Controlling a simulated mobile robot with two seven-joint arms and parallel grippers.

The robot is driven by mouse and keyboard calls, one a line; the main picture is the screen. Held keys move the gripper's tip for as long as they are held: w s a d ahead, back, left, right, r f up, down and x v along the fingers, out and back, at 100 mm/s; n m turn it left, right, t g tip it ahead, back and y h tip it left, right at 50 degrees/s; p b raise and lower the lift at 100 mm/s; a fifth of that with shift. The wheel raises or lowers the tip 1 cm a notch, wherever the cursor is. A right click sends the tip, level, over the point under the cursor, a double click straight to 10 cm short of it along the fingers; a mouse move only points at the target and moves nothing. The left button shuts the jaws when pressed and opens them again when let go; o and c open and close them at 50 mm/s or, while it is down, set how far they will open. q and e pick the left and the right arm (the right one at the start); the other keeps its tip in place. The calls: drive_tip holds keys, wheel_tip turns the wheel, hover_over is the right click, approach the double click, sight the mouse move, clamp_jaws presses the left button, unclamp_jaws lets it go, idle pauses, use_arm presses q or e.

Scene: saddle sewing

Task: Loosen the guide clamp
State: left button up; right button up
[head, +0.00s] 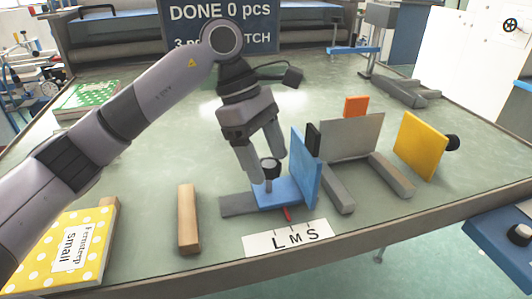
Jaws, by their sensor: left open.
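The guide clamp is a blue base (279,192) with an upright blue plate (305,168), on a flat grey bar (237,206). A black knob (271,167) stands on a thin post on the base. A small red pointer (287,214) sticks out at the front, above a white scale (287,238) marked L, M, S. My left gripper (269,164) is open, pointing down, with its fingers around or just beside the knob; I cannot tell whether they touch it. My right gripper is not in view.
A wooden block (188,219) lies left of the clamp. A grey plate (351,137), grey bars (391,175), an orange piece (356,106) and a yellow plate (420,146) stand to the right. A yellow dotted booklet (40,232) lies at front left, a green one (88,97) behind.

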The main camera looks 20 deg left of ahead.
use_arm(q)
drive_tip(key=shift+f, duration=0.1)
drive_tip(key=c, duration=1.1)
drive_tip(key=shift+o, duration=0.2)
